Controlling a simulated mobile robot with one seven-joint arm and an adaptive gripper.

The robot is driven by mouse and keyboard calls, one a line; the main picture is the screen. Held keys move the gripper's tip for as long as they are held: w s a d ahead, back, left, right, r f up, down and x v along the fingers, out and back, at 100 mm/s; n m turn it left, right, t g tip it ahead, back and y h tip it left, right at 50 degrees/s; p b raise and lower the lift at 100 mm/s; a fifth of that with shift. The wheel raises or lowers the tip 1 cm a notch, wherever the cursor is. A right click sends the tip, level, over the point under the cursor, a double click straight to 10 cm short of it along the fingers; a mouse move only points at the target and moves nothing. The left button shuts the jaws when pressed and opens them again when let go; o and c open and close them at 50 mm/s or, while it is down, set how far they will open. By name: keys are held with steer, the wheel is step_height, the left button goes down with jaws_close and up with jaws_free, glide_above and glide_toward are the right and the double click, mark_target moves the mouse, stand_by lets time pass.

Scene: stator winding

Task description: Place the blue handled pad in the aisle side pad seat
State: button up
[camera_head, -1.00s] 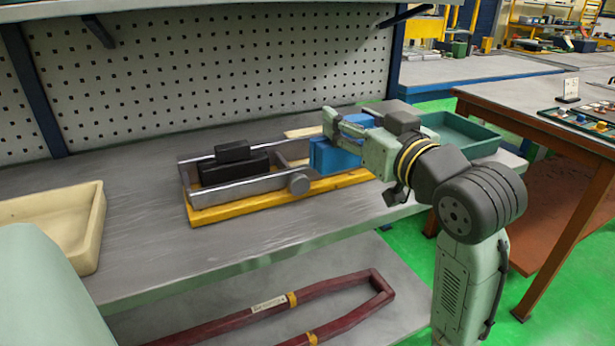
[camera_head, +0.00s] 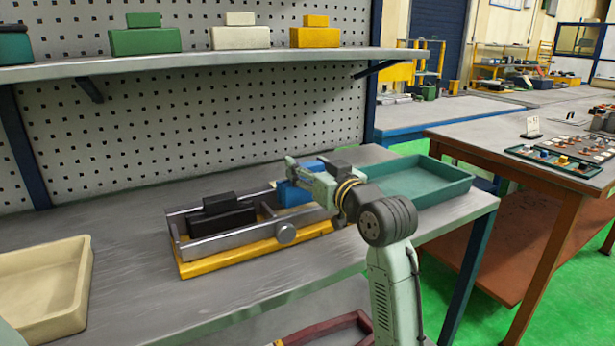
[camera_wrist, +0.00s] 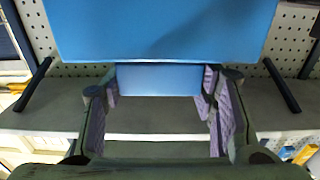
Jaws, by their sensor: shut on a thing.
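The blue handled pad (camera_head: 293,193) is at the right part of a fixture with metal side rails (camera_head: 235,240) and a yellow base (camera_head: 225,262). My gripper (camera_head: 302,175) is shut on the pad's blue handle. In the wrist view the handle (camera_wrist: 158,80) lies between the purple-lined fingers of my gripper (camera_wrist: 160,105), with the pad's block (camera_wrist: 160,28) beyond it. A black handled pad (camera_head: 220,218) sits between the rails in the left part of the fixture. I cannot tell whether the blue pad touches the fixture; my gripper hides part of the seat area.
A green tray (camera_head: 440,180) stands right of the fixture, close behind my arm. A cream tray (camera_head: 45,290) is at the left. A shelf (camera_head: 200,62) with green, white and yellow handled blocks hangs above. The bench between the cream tray and the fixture is clear.

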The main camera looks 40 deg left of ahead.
steer(key=shift+w+a, duration=0.3)
steer(key=shift+a, duration=0.1)
steer(key=shift+w+a+f+p, duration=0.15)
steer(key=shift+f+p, duration=0.2)
steer(key=shift+f, duration=1.4)
steer(key=shift+f, duration=0.1)
steer(key=shift+f, duration=0.15)
steer(key=o, duration=1.5)
